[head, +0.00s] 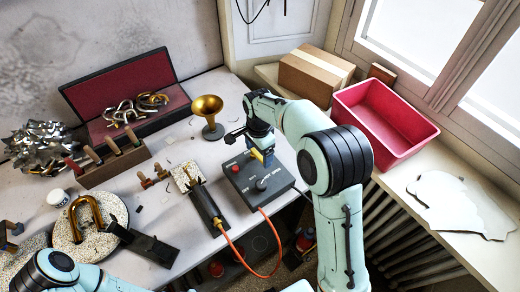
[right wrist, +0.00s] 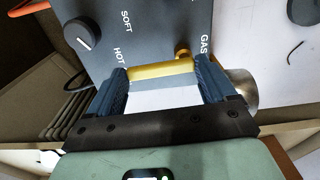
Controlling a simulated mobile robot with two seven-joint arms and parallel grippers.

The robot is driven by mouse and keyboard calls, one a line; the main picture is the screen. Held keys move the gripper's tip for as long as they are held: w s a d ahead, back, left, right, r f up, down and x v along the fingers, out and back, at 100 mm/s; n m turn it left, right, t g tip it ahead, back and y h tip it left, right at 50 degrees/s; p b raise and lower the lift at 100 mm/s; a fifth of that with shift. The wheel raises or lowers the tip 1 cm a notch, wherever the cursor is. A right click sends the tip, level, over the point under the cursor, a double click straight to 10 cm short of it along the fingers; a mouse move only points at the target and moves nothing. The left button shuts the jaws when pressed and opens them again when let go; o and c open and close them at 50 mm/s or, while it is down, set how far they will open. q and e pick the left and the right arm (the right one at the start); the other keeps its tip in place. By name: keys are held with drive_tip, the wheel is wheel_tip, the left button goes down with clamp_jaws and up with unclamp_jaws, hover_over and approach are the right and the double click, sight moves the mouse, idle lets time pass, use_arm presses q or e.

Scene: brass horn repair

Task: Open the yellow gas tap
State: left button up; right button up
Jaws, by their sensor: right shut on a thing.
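The yellow gas tap (right wrist: 150,71) is a short brass-yellow bar on the dark control box (right wrist: 150,25), beside the printed word GAS. My right gripper (right wrist: 160,82) has one blue finger at each end of the bar and is shut on it. In the head view the right gripper (head: 262,145) points down at the back edge of the control box (head: 250,187). The tap is mostly hidden there, with a bit of yellow (head: 268,155) showing. A dark knob (right wrist: 82,33) sits near the words SOFT and HOT.
A brass bell (head: 207,107) stands close behind the box. An orange hose (head: 274,262) loops from the box's front. A torch-like block (head: 204,205) lies to its left. A pink bin (head: 385,115) and a cardboard box (head: 312,75) stand on the right sill.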

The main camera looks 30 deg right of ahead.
sight(258, 156)
drive_tip(key=shift+a+m, duration=0.1)
drive_tip(key=shift+m, duration=0.2)
drive_tip(key=o, duration=1.3)
use_arm(q)
drive_tip(key=shift+w+r+p, duration=0.85)
drive_tip(key=shift+w+r, duration=0.25)
drive_tip(key=shift+r, duration=0.05)
use_arm(e)
drive_tip(key=shift+o, duration=0.2)
wheel_tip(258, 156, up, 13)
drive_tip(key=shift+r, duration=0.2)
